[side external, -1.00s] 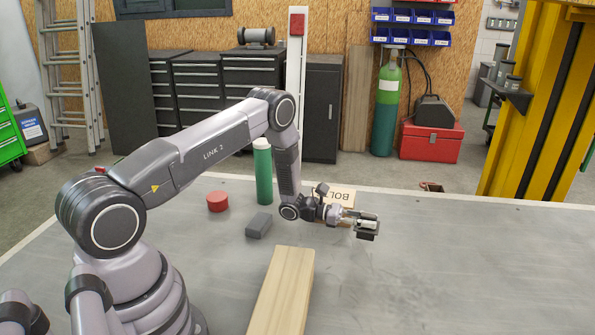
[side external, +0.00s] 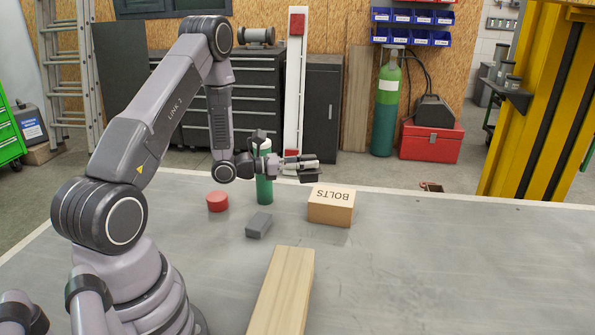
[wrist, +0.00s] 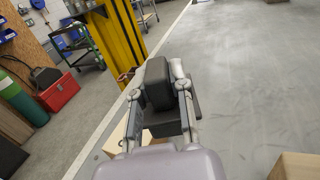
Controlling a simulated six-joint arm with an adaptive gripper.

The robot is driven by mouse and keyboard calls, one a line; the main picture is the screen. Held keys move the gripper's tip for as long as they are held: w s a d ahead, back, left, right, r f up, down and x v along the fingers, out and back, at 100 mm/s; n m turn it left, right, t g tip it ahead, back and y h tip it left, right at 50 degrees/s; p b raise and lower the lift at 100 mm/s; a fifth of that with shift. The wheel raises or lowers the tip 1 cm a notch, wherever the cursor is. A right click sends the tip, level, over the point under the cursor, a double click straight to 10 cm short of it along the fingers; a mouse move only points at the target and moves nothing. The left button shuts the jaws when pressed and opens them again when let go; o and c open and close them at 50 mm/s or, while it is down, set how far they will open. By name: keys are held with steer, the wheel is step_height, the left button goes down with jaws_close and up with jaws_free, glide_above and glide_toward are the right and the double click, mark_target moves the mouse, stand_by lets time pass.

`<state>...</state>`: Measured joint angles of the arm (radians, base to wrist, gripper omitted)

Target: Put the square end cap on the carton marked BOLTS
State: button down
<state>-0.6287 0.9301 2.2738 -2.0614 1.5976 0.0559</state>
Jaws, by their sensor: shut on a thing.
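The carton marked BOLTS (side external: 330,210) stands on the grey bench in the side external view, its lettered top facing up and bare. A tan part of it shows in the wrist view (wrist: 116,140) at lower left, partly hidden by my gripper. My gripper (side external: 312,165) is shut on a black square end cap (side external: 309,176), held above the bench and over the far left side of the carton, apart from it. In the wrist view the cap (wrist: 158,84) sits between the two fingers, blocky, with a wider dark plate beneath.
A green cylinder with a pale top (side external: 264,189) stands behind my wrist, left of the carton. A red round piece (side external: 217,202) and a grey block (side external: 259,225) lie further left. A timber beam (side external: 282,290) lies in front. The bench right of the carton is clear.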

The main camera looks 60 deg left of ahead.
steer(key=shift+w+a+r+n+y, duration=0.1)
steer(key=shift+w+a+n+y, duration=0.2)
steer(key=shift+a, duration=0.2)
steer(key=shift+w+a+r+n+y, duration=0.1)
steer(key=shift+w+a+y, duration=0.1)
steer(key=shift+w+a, duration=0.25)
steer(key=w+a+f, duration=0.1)
steer(key=w+f, duration=0.1)
steer(key=w, duration=0.1)
steer(key=w+a+f, duration=0.1)
steer(key=w+f, duration=0.2)
steer(key=w, duration=0.1)
steer(key=w+a+f, duration=0.1)
steer(key=w+f, duration=0.2)
steer(key=w, duration=0.1)
steer(key=shift+f, duration=0.15)
steer(key=shift+w+a+f, duration=0.15)
steer(key=shift+w+f, duration=0.2)
steer(key=shift+f, duration=0.15)
steer(key=shift+w+f, duration=0.1)
steer(key=shift+f, duration=1.5)
steer(key=shift+f, duration=0.1)
steer(key=c, duration=1)
jaws_free()
steer(key=shift+c, duration=0.2)
